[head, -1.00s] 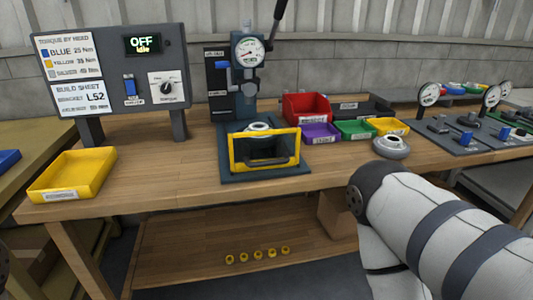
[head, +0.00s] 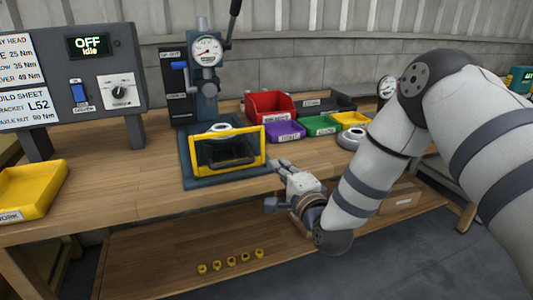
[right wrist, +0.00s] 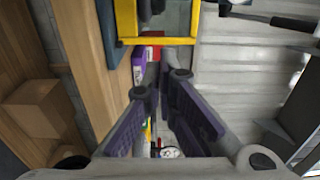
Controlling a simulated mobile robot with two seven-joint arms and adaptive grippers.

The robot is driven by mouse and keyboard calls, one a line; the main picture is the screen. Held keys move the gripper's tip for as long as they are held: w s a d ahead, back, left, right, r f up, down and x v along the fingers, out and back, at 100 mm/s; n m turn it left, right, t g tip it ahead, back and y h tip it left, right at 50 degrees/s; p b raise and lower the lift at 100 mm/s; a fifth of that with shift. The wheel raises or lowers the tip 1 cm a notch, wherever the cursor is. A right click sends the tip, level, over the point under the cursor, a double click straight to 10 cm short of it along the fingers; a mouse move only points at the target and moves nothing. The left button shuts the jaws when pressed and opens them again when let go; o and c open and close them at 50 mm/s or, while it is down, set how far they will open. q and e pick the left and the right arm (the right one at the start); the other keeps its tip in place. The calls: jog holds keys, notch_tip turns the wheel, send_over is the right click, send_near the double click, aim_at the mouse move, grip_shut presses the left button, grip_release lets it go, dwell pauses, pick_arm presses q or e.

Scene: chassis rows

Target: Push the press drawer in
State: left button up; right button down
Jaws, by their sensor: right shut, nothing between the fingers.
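The press (head: 207,95) stands at the back of the workbench with its round gauge and lever. Its drawer has a yellow rectangular front frame (head: 262,152) and a dark bar handle (head: 228,164), forward of the press column. A pale ring shows behind the frame's top. My right gripper (head: 280,165) is shut and empty, just right of and apart from the drawer front. Its fingers (right wrist: 162,82) fill the middle of the wrist view. My left gripper is out of view.
Red, purple, green and yellow bins (head: 270,104) stand right of the press, with a round metal part (head: 350,138) nearby. A yellow tray (head: 35,190) and a control panel (head: 95,70) are at left. Bench space before the press is clear.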

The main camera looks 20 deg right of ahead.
aim_at(263, 146)
jog(key=w, duration=0.5)
jog(key=w+b, duration=0.1)
jog(key=w, duration=0.2)
jog(key=shift+d+f, duration=0.25)
jog(key=shift+w+r, duration=0.15)
jog(key=shift+w, duration=0.45)
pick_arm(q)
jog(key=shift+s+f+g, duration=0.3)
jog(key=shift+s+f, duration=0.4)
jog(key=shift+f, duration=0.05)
pick_arm(e)
jog(key=shift+w, duration=0.1)
